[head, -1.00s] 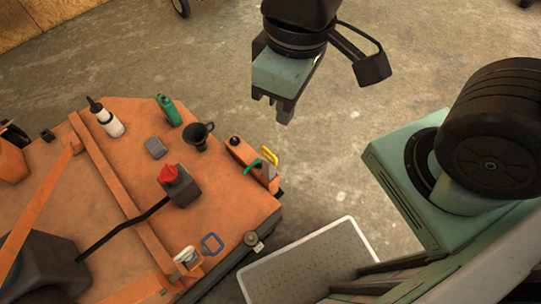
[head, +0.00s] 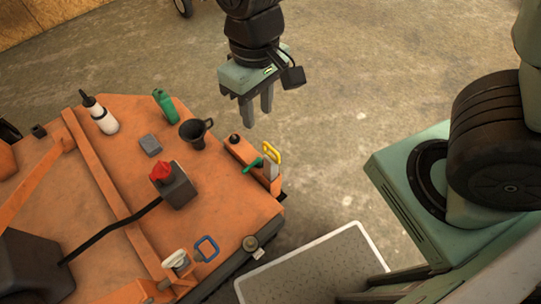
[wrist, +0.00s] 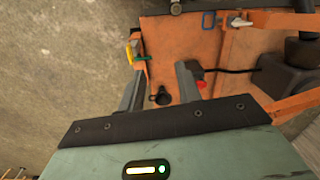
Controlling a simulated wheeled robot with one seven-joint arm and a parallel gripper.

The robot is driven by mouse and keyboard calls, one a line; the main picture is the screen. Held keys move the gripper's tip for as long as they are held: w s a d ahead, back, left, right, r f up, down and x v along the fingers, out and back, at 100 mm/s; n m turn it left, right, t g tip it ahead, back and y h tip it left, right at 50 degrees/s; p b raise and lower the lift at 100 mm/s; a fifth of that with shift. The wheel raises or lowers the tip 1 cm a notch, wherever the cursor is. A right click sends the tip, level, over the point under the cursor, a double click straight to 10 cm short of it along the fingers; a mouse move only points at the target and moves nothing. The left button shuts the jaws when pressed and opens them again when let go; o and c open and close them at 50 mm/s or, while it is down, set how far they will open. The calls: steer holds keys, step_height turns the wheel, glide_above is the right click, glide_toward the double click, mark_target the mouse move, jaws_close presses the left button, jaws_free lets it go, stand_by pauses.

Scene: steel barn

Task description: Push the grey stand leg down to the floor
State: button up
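A short grey upright piece (head: 271,169) stands at the right corner of the orange machine (head: 235,215), between a green lever (head: 253,165) and a yellow handle (head: 272,152). It may be the stand leg; its lower end is hidden, and I cannot tell its contact with the floor. My gripper (head: 257,117) is open and empty, in the air above and beyond that corner, fingers pointing down, touching nothing. In the wrist view my gripper (wrist: 160,90) shows a clear gap between its fingers, with the yellow handle (wrist: 130,54) and green lever (wrist: 143,58) left of it.
On the machine's top are a black funnel cup (head: 196,132), a green bottle (head: 165,106), a white bottle (head: 101,116) and a red knob (head: 162,171) on a grey box. Bare concrete floor (head: 350,105) lies beyond.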

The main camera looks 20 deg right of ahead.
steer(key=w+d+f+m+h+b, duration=0.15)
steer(key=w+f+b, duration=0.3)
steer(key=f, duration=0.65)
steer(key=t+h+b, duration=0.1)
steer(key=b, duration=0.1)
glide_toward(271, 148)
steer(key=f+b, duration=0.1)
steer(key=f, duration=0.1)
steer(key=f+b, duration=0.2)
steer(key=f, duration=0.1)
steer(key=d+f+b, duration=0.1)
steer(key=f+b, duration=0.1)
steer(key=f, duration=0.1)
steer(key=shift+d, duration=0.15)
jaws_close()
